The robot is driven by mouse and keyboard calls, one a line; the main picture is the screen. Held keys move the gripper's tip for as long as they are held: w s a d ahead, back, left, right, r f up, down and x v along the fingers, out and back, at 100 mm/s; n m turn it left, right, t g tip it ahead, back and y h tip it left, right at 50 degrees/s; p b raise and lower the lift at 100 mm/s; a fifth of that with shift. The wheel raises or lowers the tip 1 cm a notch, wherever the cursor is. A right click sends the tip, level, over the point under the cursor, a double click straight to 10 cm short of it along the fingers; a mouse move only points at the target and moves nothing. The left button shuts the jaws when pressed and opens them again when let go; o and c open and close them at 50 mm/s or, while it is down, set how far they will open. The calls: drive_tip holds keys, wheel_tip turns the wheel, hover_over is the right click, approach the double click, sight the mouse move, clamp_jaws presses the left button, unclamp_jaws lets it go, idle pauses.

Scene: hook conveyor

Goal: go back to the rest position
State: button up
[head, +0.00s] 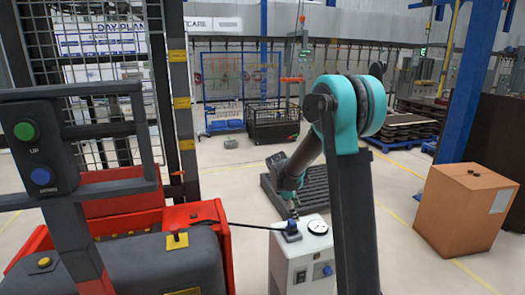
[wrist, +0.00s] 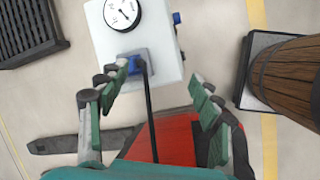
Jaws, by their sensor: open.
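My gripper (head: 292,208) is low over a white cabinet (head: 303,270) in the head view. In the wrist view my gripper (wrist: 158,85) is open, its green-padded fingers spread apart with nothing held. A blue plug (wrist: 134,66) with a black cable (wrist: 150,110) sits on the cabinet top (wrist: 165,55), beyond the fingertips and nearer the left finger. The blue plug also shows in the head view (head: 291,232), just below my gripper. A round white gauge (wrist: 122,13) is beside the plug. How far the fingers are from the plug is hard to tell.
The black cable crosses to a red and grey truck (head: 205,225) at left. A dark pallet (head: 318,182) lies behind the cabinet. A cardboard box (head: 466,208) stands at right. The wrist view shows a wooden barrel (wrist: 290,75) at right. Open floor lies between.

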drive_tip(key=s+d+m+t+y, duration=0.1)
drive_tip(key=s+d+m+y, duration=0.1)
drive_tip(key=s+m, duration=0.6)
drive_tip(key=s+d+f+m+t+y, duration=0.1)
drive_tip(key=s+m, duration=0.7)
drive_tip(key=s, duration=1.5)
drive_tip(key=shift+d+y, duration=0.4)
drive_tip(key=shift+d, duration=0.4)
